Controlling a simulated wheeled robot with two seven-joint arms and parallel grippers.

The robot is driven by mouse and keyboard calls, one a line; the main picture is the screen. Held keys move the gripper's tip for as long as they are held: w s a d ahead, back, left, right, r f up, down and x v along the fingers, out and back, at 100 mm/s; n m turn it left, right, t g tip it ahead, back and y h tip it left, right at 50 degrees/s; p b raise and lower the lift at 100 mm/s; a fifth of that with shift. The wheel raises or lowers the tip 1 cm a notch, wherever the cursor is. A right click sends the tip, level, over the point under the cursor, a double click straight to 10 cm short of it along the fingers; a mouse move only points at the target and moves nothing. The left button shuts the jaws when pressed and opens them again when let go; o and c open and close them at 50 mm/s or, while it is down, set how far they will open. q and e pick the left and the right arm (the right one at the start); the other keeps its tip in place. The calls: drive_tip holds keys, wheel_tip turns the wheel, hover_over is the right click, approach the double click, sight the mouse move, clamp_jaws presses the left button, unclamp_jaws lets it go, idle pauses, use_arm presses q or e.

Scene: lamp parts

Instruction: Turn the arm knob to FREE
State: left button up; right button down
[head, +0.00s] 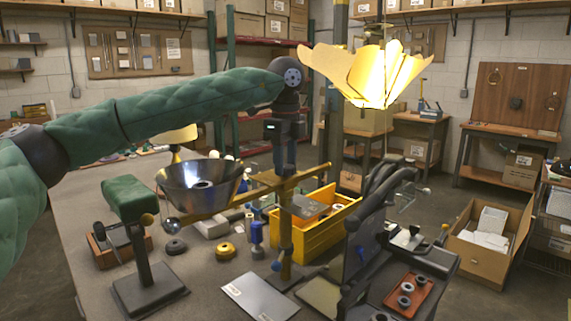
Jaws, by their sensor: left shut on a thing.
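A brass lamp arm (234,205) slopes up to the right across an upright brass post (285,240) in the middle of the workbench. My left gripper (285,172) points down from the padded green arm and is shut at the crossing of arm and post. The arm knob there is hidden between or behind the fingers, and I cannot read any FREE mark or its turn. A metal bowl-shaped shade (200,185) is at the lower left end of the brass arm. My right gripper is not in view.
A yellow bin (325,238) stands close behind the post. A green-topped stand (130,200) is at left, and a dark rack (372,215) at right. A lit petal-shaped lamp (375,75) hangs above. A grey plate (258,297) lies in front.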

sight(285, 166)
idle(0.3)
use_arm(q)
drive_tip(key=o, duration=1)
drive_tip(key=shift+w, duration=0.1)
drive_tip(key=shift+r, duration=0.1)
drive_tip(key=shift+r, duration=0.2)
wheel_tip(285, 166, up, 7)
drive_tip(key=shift+r+b, duration=0.1)
drive_tip(key=shift+b, duration=0.3)
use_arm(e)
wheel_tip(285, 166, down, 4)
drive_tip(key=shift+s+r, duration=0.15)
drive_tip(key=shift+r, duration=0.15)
